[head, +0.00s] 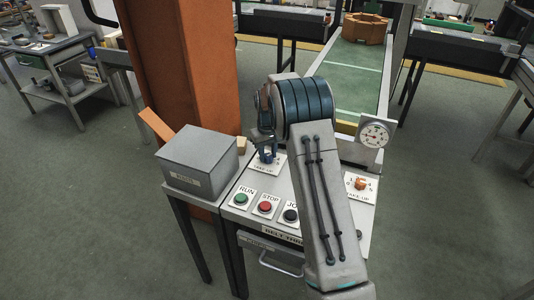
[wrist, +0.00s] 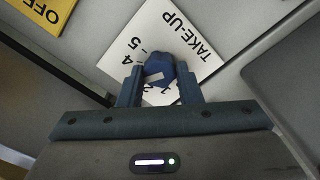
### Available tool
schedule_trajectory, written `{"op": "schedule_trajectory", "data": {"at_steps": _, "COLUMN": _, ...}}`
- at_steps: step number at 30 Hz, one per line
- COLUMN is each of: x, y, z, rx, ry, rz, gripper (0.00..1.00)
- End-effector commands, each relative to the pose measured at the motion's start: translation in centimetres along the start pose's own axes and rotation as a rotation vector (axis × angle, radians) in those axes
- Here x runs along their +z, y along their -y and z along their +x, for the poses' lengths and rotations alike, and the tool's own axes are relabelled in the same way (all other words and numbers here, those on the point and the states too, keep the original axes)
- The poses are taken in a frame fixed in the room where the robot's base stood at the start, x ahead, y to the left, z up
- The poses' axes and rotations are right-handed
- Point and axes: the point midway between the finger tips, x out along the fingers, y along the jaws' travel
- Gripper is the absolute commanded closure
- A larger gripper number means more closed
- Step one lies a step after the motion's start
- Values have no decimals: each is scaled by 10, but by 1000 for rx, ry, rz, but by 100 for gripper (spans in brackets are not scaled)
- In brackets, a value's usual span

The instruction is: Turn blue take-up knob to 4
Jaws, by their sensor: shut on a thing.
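The blue take-up knob (wrist: 158,70) sits on a white plate (wrist: 196,47) lettered TAKE-UP. In the wrist view 4 and 5 show left of the knob, and 1 and 2 show below it, partly hidden. A pale strip shows at the knob's lower edge; I cannot tell for sure which number it points at. My gripper (wrist: 159,88) is shut on the knob, one finger on each side. In the head view the blue knob (head: 267,156) shows below my gripper (head: 265,148) at the panel's back left, partly covered.
An orange knob (head: 360,184) on its own take-up plate is at the panel's right, below a round dial (head: 375,134). RUN (head: 241,199), STOP (head: 265,207) and a black button (head: 290,215) line the front. A grey box (head: 198,158) stands left, an orange column (head: 188,90) behind.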

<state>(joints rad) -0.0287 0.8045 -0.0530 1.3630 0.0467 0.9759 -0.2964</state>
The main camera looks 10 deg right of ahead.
Motion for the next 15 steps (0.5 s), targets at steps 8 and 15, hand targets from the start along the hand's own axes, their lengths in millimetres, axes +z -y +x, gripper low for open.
{"op": "schedule_trajectory", "data": {"at_steps": 8, "x": -1, "y": 0, "z": -1, "rx": 1, "ry": -2, "rz": 208, "gripper": 91}}
{"op": "schedule_trajectory", "data": {"at_steps": 15, "x": -1, "y": 0, "z": -1, "rx": 1, "ry": -2, "rz": 364, "gripper": 91}}
